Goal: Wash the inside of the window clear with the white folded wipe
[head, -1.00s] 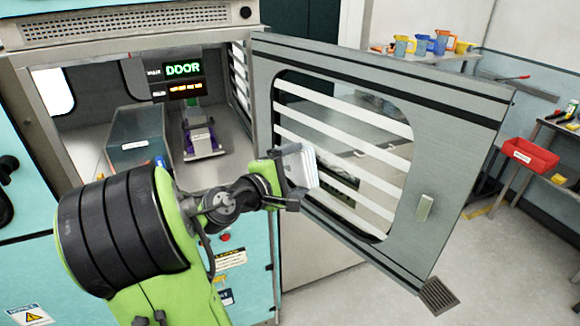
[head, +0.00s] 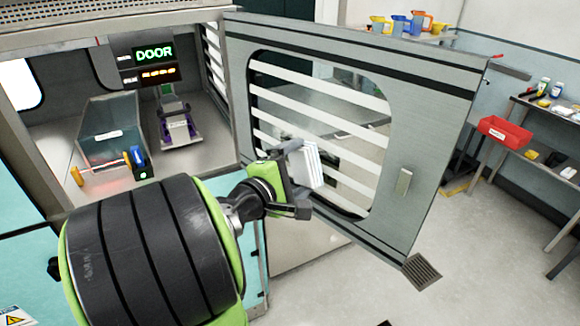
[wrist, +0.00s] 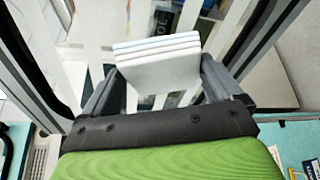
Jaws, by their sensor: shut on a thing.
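My gripper (head: 299,178) is shut on the white folded wipe (head: 312,165) and holds it in front of the door window. In the wrist view the layered wipe (wrist: 158,66) sits between the two dark fingers of my gripper (wrist: 160,90). The window (head: 345,108) is set in the grey open door (head: 437,110) and carries broad white slanted stripes. The wipe overlaps the lower left part of the window in the head view. I cannot tell whether it touches the pane. Part of the window is hidden behind the wipe and gripper.
The open chamber (head: 205,165) at left holds a grey bin (head: 105,125), a purple-footed fixture (head: 178,130) and a lit DOOR sign (head: 154,53). A red tray (head: 505,132) and benches stand at right.

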